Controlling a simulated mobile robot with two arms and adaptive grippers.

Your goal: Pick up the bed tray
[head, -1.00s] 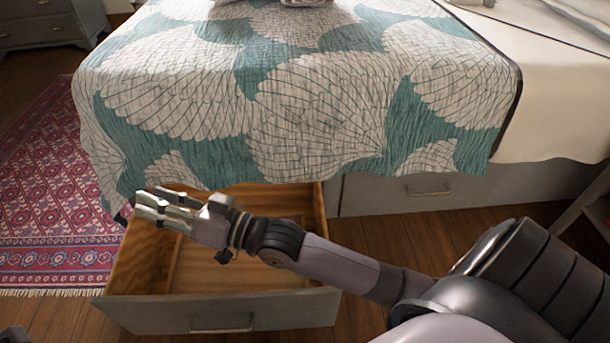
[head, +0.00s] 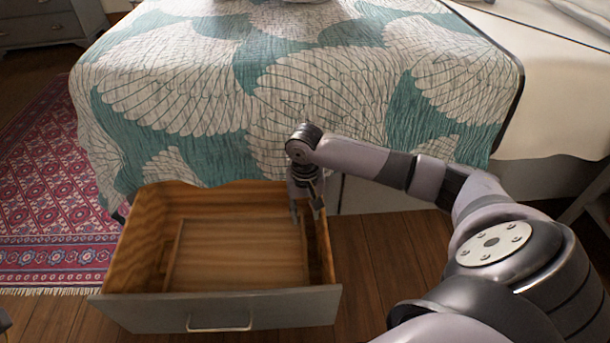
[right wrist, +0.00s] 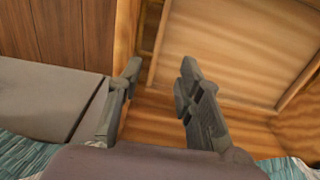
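The bed tray (head: 235,255) appears to be the flat wooden piece with a low rim lying inside the open drawer (head: 215,305). It nearly fills the drawer floor, with a narrow gap along the drawer's right side. My right gripper (head: 307,214) points down at the drawer's right side, near the tray's right edge. The tray (right wrist: 235,45) shows there beyond the fingers, beside the drawer's side wall (right wrist: 125,35). My left gripper cannot be made out.
The bed with a teal and white quilt (head: 330,80) overhangs the drawer's back end. A red patterned rug (head: 50,200) lies to the left. Bare wooden floor (head: 375,255) is to the right of the drawer. A grey dresser (head: 45,25) stands far left.

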